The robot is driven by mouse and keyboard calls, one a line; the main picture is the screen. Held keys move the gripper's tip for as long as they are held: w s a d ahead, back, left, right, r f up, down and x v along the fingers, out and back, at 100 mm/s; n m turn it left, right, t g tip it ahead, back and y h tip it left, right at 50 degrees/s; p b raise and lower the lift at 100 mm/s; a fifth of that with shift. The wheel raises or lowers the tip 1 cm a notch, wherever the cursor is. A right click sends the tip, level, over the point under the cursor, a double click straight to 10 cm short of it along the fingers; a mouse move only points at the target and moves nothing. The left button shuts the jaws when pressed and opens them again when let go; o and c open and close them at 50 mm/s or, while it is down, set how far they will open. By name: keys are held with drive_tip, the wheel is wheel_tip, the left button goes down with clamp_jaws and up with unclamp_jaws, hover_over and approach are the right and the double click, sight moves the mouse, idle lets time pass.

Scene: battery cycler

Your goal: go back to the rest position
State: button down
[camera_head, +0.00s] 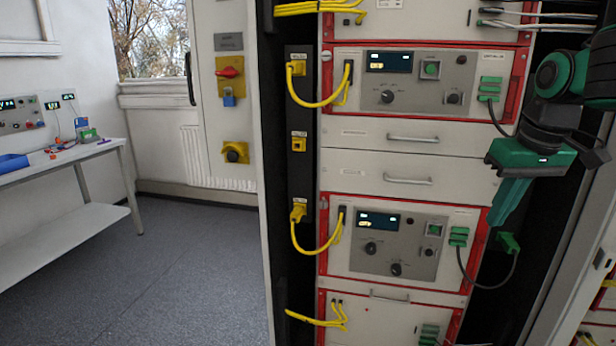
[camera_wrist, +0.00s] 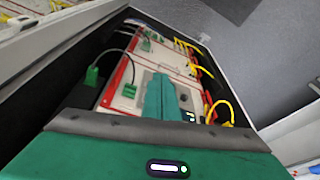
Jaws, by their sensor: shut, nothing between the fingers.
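My gripper (camera_head: 497,220) is in front of the right side of the rack in the head view, its green fingers pointing down. The fingers are together with nothing between them. In the wrist view my gripper (camera_wrist: 160,78) also shows with its fingers side by side, the rack's front beyond them. A green plug (camera_head: 508,243) on a dark cable sits just right of and below the fingertips in the head view; no contact is visible. My gripper and arm hide part of the rack's right edge and part of the upper dark cable.
The rack holds red-framed units, an upper one (camera_head: 410,88) and a lower one (camera_head: 400,243), with drawers (camera_head: 405,165) between. Yellow cables (camera_head: 318,103) loop at its left. A bench (camera_head: 60,155) stands far left. The grey floor (camera_head: 190,270) between is clear.

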drive_tip(key=s+d+f+m+g, duration=0.1)
drive_tip(key=s+d+f+m, duration=0.1)
drive_tip(key=s+f, duration=0.6)
drive_tip(key=s+d+f+m+g, duration=0.2)
drive_tip(key=s+f+m, duration=0.3)
drive_tip(key=s+f, duration=0.4)
drive_tip(key=s+d, duration=0.1)
drive_tip(key=s, duration=0.4)
drive_tip(key=shift+s+f, duration=0.2)
drive_tip(key=shift+s, duration=0.15)
drive_tip(key=shift+w+f, duration=0.2)
drive_tip(key=shift+w, duration=0.45)
